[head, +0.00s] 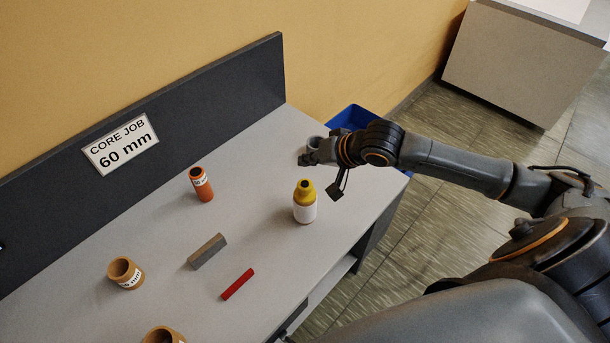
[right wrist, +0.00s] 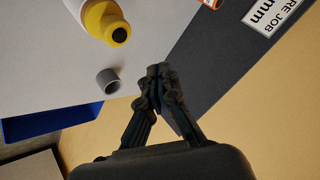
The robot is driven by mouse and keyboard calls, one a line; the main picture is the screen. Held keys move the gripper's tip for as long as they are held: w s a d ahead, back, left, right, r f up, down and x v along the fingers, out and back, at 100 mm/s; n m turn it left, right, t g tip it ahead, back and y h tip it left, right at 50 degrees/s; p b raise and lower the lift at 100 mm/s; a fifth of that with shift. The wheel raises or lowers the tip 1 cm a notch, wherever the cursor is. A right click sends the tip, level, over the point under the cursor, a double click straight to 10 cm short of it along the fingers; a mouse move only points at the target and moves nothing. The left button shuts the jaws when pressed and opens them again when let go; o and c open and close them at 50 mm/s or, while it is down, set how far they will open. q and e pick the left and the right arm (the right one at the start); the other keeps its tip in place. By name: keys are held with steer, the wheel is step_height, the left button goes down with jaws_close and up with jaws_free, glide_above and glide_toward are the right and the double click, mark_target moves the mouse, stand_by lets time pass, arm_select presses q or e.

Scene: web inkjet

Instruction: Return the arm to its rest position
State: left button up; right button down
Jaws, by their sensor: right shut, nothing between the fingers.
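My right arm reaches in from the right of the head view, and my right gripper (head: 306,158) is over the far right end of the grey table (head: 262,190). In the right wrist view the fingertips (right wrist: 160,70) are together with nothing between them. A short grey ring (right wrist: 108,80) is beside the gripper and apart from it in that view. In the head view the ring (head: 317,142) is partly hidden behind the gripper. My left gripper is not in view.
A yellow-capped white bottle (head: 304,203) stands near the gripper. An orange tube (head: 201,184), a tan core (head: 125,273), a grey block (head: 207,252) and a red bar (head: 238,284) are farther left. A "60 mm" sign (head: 120,145) is on the back panel. A blue bin (head: 352,117) stands beyond the table.

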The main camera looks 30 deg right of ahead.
stand_by(0.5)
steer(key=s+a+f+n+g, duration=0.2)
steer(key=s+a+f+n, duration=0.2)
steer(key=s+a+f, duration=0.5)
steer(key=s+d+f+n+g+h, duration=0.1)
steer(key=s+d+g+h, duration=0.1)
steer(key=s, duration=0.6)
steer(key=s+d+f+n+g+h, duration=0.1)
steer(key=s+d+h, duration=0.1)
steer(key=s, duration=0.6)
step_height(320, 180, down, 30)
steer(key=g+b, duration=0.1)
steer(key=b, duration=0.5)
steer(key=s+d+f+b, duration=0.1)
steer(key=s+f+b, duration=0.2)
steer(key=s+f, duration=0.6)
steer(key=s+d+f+g+b, duration=0.1)
steer(key=s+f+b, duration=0.2)
steer(key=s+f, duration=0.6)
step_height(320, 180, down, 5)
steer(key=shift+d+f, duration=0.1)
steer(key=shift+d, duration=0.3)
